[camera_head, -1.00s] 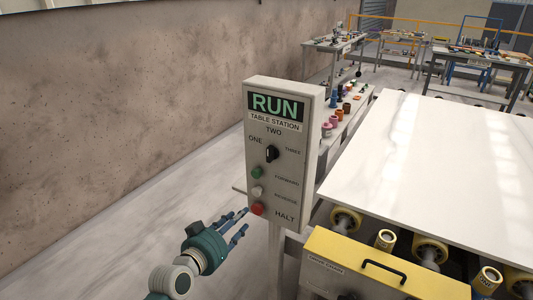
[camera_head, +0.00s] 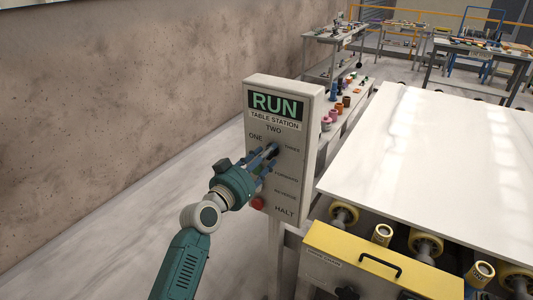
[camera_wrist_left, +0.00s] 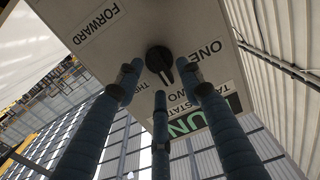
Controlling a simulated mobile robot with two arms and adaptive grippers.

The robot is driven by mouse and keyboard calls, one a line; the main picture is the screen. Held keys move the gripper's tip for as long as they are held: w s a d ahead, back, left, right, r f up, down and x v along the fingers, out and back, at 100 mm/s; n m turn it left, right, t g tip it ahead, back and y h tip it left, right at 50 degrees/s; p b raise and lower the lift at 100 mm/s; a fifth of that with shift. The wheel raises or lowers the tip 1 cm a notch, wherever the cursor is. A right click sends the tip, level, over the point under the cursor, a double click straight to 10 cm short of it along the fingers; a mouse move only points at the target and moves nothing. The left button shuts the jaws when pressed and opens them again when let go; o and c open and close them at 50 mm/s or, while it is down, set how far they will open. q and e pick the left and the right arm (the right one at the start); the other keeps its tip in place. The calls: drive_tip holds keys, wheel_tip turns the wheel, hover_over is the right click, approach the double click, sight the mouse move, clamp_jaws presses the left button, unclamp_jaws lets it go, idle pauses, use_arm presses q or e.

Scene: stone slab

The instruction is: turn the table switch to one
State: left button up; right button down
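The control box (camera_head: 292,185) stands upright on a post, with a RUN sign and a TABLE STATION label. Its black table switch (camera_wrist_left: 159,60) sits amid the labels ONE (camera_head: 256,137), TWO and THREE. In the wrist view its white mark points down, roughly between TWO (camera_wrist_left: 190,95) and THREE. My left gripper (camera_head: 270,154) is at the box face in front of the switch, partly hiding it in the head view. Its blue fingers (camera_wrist_left: 160,95) are spread around the switch with gaps showing, so it is open. Contact cannot be told. My right gripper is out of view.
The red HALT button (camera_head: 257,202) is just below my left gripper; the green and white buttons are hidden behind it. A stone slab (camera_head: 430,170) lies on rollers at the right, behind a yellow-topped drive box (camera_head: 365,258). Open floor lies left, before the wall.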

use_arm(q)
drive_tip(key=shift+w+d, duration=0.2)
drive_tip(key=shift+w, duration=0.15)
clamp_jaws()
drive_tip(key=shift+n, duration=0.3)
drive_tip(key=n, duration=0.3)
drive_tip(key=n+p, duration=0.1)
drive_tip(key=n, duration=0.3)
drive_tip(key=a+n, duration=0.1)
drive_tip(key=n, duration=0.3)
drive_tip(key=shift+w+f, duration=0.1)
drive_tip(key=shift+w, duration=0.15)
drive_tip(key=shift+n, duration=0.3)
